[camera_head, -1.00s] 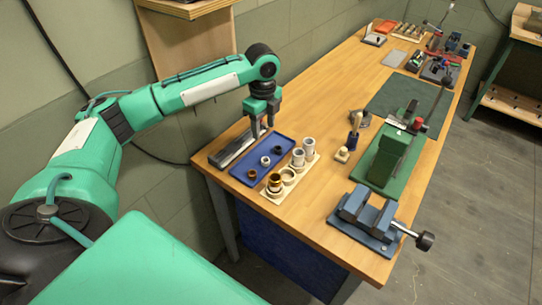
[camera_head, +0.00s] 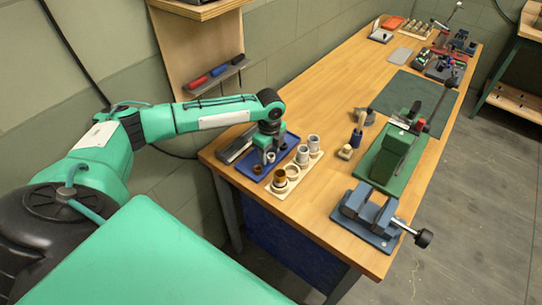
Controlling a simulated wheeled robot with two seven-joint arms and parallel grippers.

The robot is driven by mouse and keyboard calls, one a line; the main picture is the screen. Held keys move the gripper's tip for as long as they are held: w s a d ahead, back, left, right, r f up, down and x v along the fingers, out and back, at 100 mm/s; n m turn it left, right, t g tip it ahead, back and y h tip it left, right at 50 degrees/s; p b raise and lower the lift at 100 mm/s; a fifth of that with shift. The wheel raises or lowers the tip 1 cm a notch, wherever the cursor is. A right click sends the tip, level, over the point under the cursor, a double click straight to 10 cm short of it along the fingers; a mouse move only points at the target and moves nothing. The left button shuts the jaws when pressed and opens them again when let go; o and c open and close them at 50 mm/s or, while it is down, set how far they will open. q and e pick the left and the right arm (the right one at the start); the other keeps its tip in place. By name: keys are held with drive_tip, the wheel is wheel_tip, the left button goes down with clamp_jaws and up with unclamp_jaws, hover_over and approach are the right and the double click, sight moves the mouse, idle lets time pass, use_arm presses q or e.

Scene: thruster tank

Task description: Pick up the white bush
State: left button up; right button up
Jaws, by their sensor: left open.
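The white bush (camera_head: 271,157) is a small pale ring on the blue tray (camera_head: 246,170) near the left edge of the bench. My left gripper (camera_head: 269,153) points down over the tray, with its open fingers low at the white bush. The fingers partly cover it, and I cannot tell whether they touch it. A brown bush (camera_head: 257,168) lies on the tray in front of the gripper. A dark bush on the tray is mostly hidden by the gripper. My right gripper is not in view.
A cream holder (camera_head: 293,181) with several upright cylinders stands right beside the tray. A dark grey block (camera_head: 234,149) lies on its left. A blue vise (camera_head: 366,215) and a green press (camera_head: 392,156) stand further right.

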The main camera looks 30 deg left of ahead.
use_arm(q)
drive_tip(key=c, duration=1.1)
drive_tip(key=shift+o, duration=0.2)
drive_tip(key=shift+r, duration=0.15)
